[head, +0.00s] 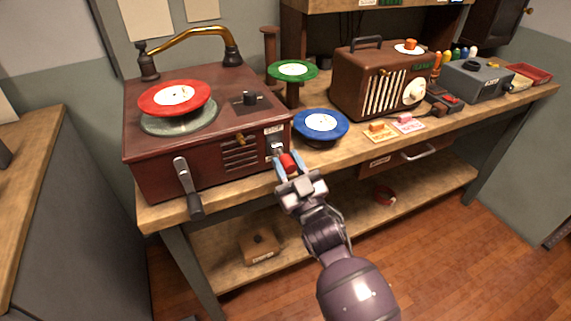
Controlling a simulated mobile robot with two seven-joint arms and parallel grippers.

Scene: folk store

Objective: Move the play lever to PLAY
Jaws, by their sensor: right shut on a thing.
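The record player (205,130) is a dark red-brown box at the left of the workbench. A red record (174,97) lies tilted above its turntable (180,125). The play lever (288,163) has a red knob at the right end of the player's front face, beside a small plate marked STOP. My right gripper (286,163) is shut on the red knob, with a blue-tipped finger on each side. The lever's lower part is partly hidden by the gripper. My left gripper is not in view.
A crank (188,186) sticks out of the player's front. A green record (292,71) and a blue record (320,125) stand on supports right of the player. A brown radio (380,85), small cards (381,131) and a grey box (475,80) stand further right.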

